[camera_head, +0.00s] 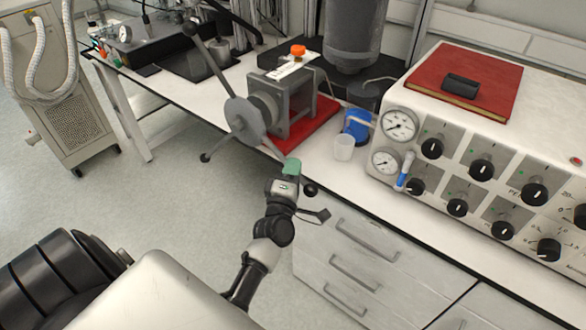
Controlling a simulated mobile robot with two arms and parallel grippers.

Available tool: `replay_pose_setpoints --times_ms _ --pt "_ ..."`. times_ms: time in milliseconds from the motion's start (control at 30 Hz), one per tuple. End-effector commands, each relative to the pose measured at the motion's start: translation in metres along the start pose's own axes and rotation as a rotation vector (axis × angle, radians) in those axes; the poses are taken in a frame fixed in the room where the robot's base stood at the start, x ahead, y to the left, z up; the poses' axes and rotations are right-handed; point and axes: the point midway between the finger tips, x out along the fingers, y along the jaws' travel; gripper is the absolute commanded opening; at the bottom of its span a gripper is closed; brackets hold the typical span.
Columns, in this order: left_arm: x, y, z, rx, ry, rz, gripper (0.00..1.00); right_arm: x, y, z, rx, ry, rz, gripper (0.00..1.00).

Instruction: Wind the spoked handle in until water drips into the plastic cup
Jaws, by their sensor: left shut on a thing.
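The spoked handle (245,116) is a grey hub disc with long spokes ending in dark balls, on the front of a grey press-like block (293,105). One spoke points to the upper left, one down to the lower left, and one to the lower right. My left gripper (291,172) is shut on the lower-right spoke near its outer end, with a dark ball showing just beyond it. The translucent plastic cup (344,148) stands upright on the bench right of the block. Its contents and any drip are too small to tell. My right gripper is out of view.
The block stands on a red base (306,127). A blue object (357,125) is close behind the cup. A white control box (480,165) with gauges and knobs stands at right, a red book (465,83) on it. Drawers (358,262) fill the bench front.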

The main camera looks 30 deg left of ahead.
Motion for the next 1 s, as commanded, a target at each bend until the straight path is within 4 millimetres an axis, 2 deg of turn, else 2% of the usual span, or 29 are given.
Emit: replay_pose_setpoints --times_ms 367,700,1000 --pt "-0.006 -0.043 -0.007 0.166 -0.036 0.07 0.0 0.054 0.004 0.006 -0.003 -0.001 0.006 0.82" --pt "-0.007 -0.08 -0.023 0.356 -0.076 0.155 0.0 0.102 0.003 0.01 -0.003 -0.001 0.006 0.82" --pt "-0.006 -0.085 -0.029 0.412 -0.087 0.18 0.0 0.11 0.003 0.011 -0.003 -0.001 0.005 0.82"
